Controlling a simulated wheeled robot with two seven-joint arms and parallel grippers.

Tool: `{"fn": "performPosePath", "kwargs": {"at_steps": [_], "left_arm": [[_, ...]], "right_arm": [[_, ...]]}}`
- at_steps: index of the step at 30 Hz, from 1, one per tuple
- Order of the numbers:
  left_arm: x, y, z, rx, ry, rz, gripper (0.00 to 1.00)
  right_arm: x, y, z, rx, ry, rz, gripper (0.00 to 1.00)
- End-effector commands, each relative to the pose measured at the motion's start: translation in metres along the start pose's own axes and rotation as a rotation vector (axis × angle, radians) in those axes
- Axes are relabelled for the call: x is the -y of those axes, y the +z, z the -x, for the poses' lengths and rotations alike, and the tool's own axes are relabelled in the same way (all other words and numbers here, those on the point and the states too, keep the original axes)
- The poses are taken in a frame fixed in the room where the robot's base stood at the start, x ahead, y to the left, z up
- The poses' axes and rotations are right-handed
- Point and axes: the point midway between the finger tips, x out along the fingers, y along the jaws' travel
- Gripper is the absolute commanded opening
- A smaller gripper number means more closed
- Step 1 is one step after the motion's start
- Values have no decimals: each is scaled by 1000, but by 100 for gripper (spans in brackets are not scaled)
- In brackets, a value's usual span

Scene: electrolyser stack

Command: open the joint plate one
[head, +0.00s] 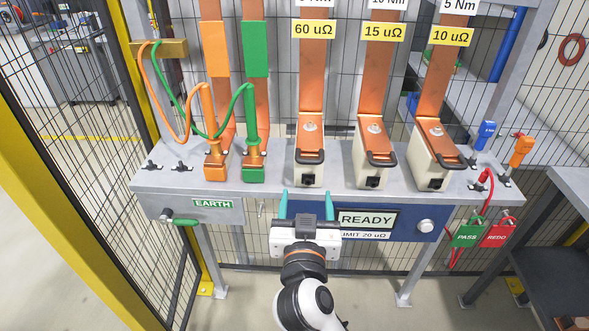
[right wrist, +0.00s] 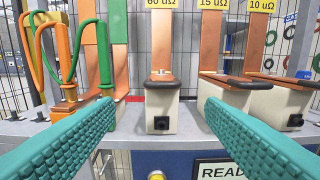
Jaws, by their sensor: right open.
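Three copper bars with joint plates stand on the grey bench. Signs above read 60, 15 and 10 uΩ. Which one is plate one is not marked in view. The left joint plate (head: 310,136), under the 60 uΩ sign, has a bolt and a black handle (head: 310,157) over a cream block (head: 309,174). My right gripper (head: 306,201) is open and empty, just in front of and below that block. In the right wrist view its teal fingers (right wrist: 161,108) stand apart on either side of the block (right wrist: 160,113), not touching it. My left gripper is not in view.
The 15 uΩ plate (head: 375,140) and 10 uΩ plate (head: 436,137) stand to the right. Orange (head: 214,160) and green (head: 253,160) earthing clamps with cables stand left. A READY display (head: 366,219) is on the bench front. PASS (head: 467,235) and REDO (head: 499,235) tags hang right.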

Motion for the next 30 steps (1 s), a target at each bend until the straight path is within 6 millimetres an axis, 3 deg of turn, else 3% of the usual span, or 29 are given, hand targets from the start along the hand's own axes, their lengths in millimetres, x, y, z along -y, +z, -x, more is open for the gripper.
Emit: {"fn": "performPosePath", "kwargs": {"at_steps": [5,9,18,24,30], "left_arm": [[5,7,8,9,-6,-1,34],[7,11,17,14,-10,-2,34],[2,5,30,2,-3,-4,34],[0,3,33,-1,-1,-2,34],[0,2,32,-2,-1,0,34]], "right_arm": [[0,5,-20,6,-2,2,64],[0,5,-48,4,-2,5,64],[0,3,-102,2,0,3,64],[0,1,-117,1,-1,2,64],[0,0,-119,0,0,1,64]]}}
